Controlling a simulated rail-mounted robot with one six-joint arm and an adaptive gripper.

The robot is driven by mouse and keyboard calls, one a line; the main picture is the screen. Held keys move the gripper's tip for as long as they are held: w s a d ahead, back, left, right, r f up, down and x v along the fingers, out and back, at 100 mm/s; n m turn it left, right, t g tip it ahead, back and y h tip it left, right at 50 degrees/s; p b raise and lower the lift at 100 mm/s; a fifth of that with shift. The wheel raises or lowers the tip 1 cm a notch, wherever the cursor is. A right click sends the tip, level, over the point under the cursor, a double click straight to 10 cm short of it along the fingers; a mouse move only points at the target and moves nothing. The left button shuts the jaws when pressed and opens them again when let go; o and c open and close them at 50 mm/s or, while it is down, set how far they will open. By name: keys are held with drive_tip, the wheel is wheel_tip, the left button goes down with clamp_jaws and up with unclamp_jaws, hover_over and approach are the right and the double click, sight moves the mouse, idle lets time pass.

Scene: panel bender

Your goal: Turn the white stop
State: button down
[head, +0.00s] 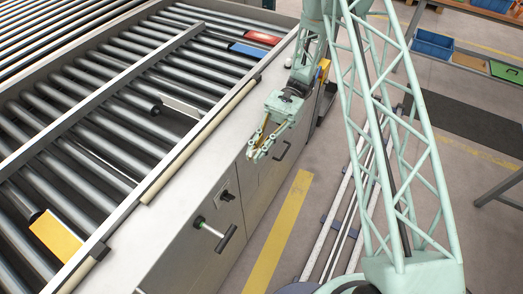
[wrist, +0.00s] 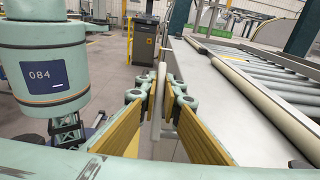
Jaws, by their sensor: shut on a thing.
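The white stop (head: 180,107) is a pale flat flap with a dark end, lying among the rollers of the table in the head view. My gripper (head: 257,151) is outside the table's near side, beside the grey cabinet front, apart from that flap. In the wrist view, my gripper (wrist: 160,112) has its two yellow-sided fingers closed on a thin, pale upright bar (wrist: 158,95) with a rounded top. The bar stands next to the cabinet side. Where it is fixed is hidden, and I cannot tell whether it is linked to the white stop.
A yellow flap (head: 55,235), a blue flap (head: 248,50) and a red flap (head: 262,37) also sit on the roller table. A dark T-handle (head: 226,237) sticks out from the cabinet front.

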idle(0.4)
drive_tip(key=c, duration=2.8)
unclamp_jaws()
drive_tip(key=shift+w, duration=0.1)
drive_tip(key=shift+v, duration=5.9)
drive_tip(key=shift+d, duration=0.1)
drive_tip(key=shift+r, duration=0.1)
